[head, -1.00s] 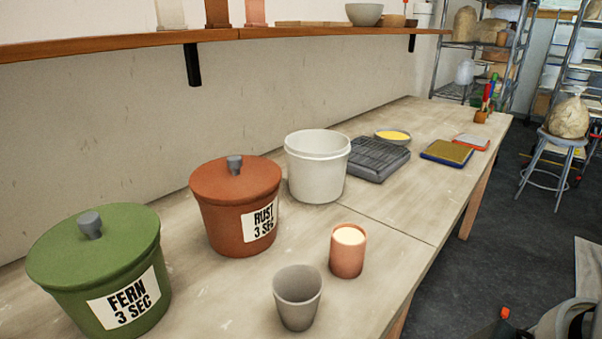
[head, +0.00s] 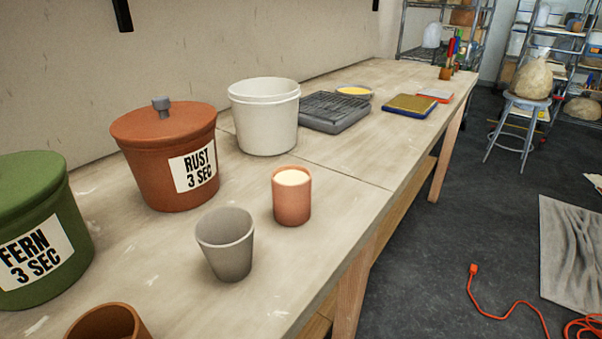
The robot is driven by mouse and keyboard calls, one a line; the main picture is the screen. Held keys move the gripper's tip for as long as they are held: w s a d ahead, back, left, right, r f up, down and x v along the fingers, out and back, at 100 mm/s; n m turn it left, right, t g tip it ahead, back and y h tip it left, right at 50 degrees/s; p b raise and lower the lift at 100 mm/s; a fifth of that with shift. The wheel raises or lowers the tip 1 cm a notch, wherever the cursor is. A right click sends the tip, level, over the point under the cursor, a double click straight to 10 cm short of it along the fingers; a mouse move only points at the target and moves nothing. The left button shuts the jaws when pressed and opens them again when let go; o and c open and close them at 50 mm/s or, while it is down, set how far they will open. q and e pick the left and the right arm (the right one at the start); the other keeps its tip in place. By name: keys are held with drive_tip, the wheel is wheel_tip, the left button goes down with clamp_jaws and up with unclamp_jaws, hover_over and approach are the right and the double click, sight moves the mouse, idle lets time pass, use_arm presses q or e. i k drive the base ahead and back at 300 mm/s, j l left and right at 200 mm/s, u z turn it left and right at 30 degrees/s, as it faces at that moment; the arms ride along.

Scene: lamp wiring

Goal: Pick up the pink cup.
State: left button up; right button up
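The pink cup (head: 292,202) stands upright on the workbench near its front edge, with a pale cream colour filling its top. A grey tapered cup (head: 226,250) stands just to its left and nearer to me, apart from it. Neither of my grippers shows in the head view now.
A rust-lidded bucket (head: 168,165), a green bucket (head: 40,235) and a white bucket (head: 264,118) stand behind on the bench (head: 335,185). A brown pot (head: 108,325) is at the bottom left. A dark grey ridged tray (head: 334,112) lies further back. An orange cord (head: 505,305) lies on the floor.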

sight(291, 183)
drive_tip(key=i+l+u, duration=0.1)
drive_tip(key=u, duration=0.3)
drive_tip(key=i+l+u, duration=0.1)
drive_tip(key=l+u, duration=0.15)
drive_tip(key=u, duration=0.15)
drive_tip(key=l+u, duration=0.2)
drive_tip(key=u, duration=0.2)
drive_tip(key=l+u, duration=0.35)
drive_tip(key=i+j, duration=0.05)
drive_tip(key=j, duration=0.05)
